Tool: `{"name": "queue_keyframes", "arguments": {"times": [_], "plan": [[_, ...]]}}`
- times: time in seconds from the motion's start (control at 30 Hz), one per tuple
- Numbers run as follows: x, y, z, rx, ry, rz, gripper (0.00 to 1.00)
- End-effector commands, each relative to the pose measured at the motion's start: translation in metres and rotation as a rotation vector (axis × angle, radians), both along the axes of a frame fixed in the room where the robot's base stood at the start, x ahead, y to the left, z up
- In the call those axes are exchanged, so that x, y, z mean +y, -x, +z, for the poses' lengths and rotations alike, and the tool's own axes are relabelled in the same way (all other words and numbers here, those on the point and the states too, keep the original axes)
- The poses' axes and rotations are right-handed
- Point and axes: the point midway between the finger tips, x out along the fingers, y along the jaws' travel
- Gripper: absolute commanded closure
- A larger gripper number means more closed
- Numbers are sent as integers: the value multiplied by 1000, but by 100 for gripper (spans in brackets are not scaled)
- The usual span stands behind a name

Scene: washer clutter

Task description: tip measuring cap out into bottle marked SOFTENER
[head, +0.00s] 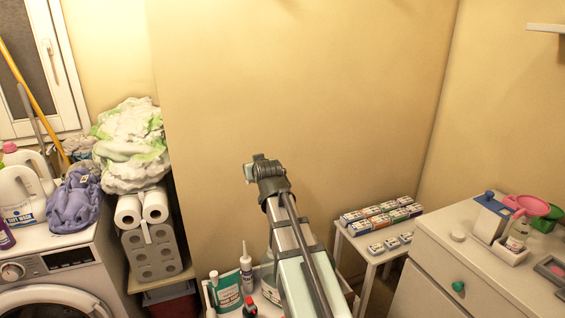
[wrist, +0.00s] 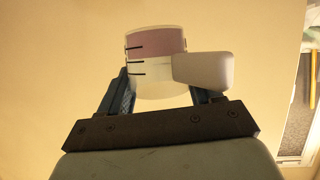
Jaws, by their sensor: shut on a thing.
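My gripper (wrist: 165,92) is shut on the measuring cap (wrist: 155,88). The cap is a pale, see-through cup with dark level marks. A pinkish band (wrist: 158,43) fills its upper part in the wrist view. A pale, blunt block (wrist: 203,69) overlaps its right side. In the head view my gripper (head: 256,170) is high in front of the bare wall, and the cap (head: 249,173) is small there. I cannot read SOFTENER on any bottle. A white jug (head: 22,198) on the washer has a blue label that seems to read "SOFT WASH". My arm partly hides a clear bottle (head: 268,284).
A washer (head: 50,270) stands at left, with a purple cloth (head: 75,200) on top. Paper rolls (head: 150,250) and laundry are beside it. Below my arm are a green-labelled pouch (head: 228,292) and a white nozzle bottle (head: 246,270). A side table with boxes (head: 380,215) and a dresser (head: 480,270) stand at right.

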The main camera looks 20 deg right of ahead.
Motion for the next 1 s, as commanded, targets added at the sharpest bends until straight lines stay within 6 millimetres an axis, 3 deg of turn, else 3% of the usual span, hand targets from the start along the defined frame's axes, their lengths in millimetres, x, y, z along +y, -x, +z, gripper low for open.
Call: {"name": "queue_keyframes", "arguments": {"times": [0.1, 0.3, 0.6, 0.7, 1.0], "plan": [[23, 0, -2, 0, 0, 29, 67], [50, 0, -5, -1, 0, 64, 67], [74, 2, -7, -1, 0, 93, 67], [79, 3, -8, 0, 0, 101, 67], [56, 3, -8, 0, 0, 69, 67]]}}
